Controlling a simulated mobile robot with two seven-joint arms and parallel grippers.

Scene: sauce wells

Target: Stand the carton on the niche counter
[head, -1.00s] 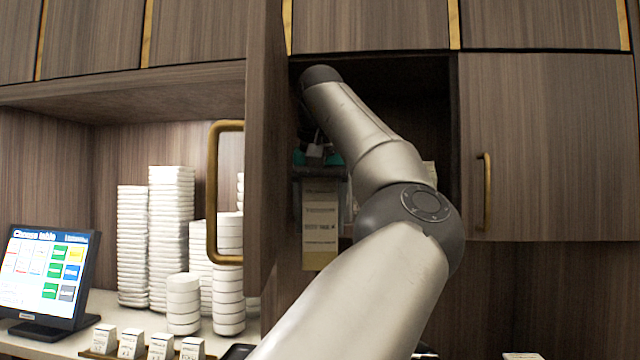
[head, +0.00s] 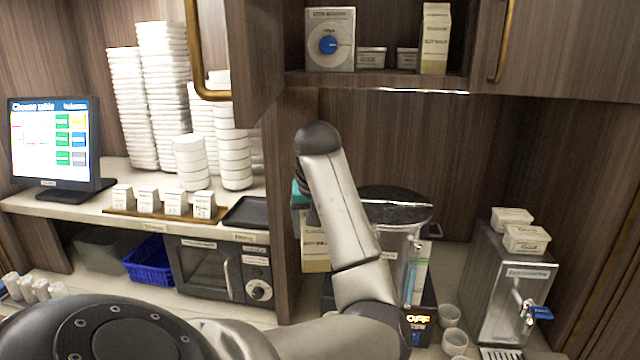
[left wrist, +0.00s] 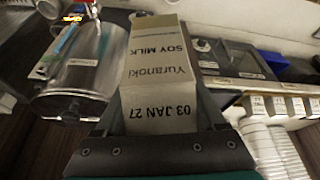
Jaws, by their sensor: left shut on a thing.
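My left gripper (head: 305,208) is shut on a cream carton (head: 314,252), mostly hidden behind my forearm in the head view. In the left wrist view the carton (left wrist: 160,80) reads "Yuranoki soy milk, 03 JAN 27" and sits between the dark fingers. The carton is beside the dark wood partition, in front of the niche with the steel drum-shaped machine (head: 395,210). The niche counter (head: 455,268) shows in part between the machines. I cannot tell whether the carton's base touches anything. My right gripper is out of view.
A steel dispenser (head: 510,290) with tubs on top stands at right, with white cups (head: 449,316) beside it. The open cupboard (head: 385,80) above holds another carton (head: 435,40). Left of the partition are a screen (head: 50,140), stacked dishes (head: 165,95) and a microwave (head: 205,268).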

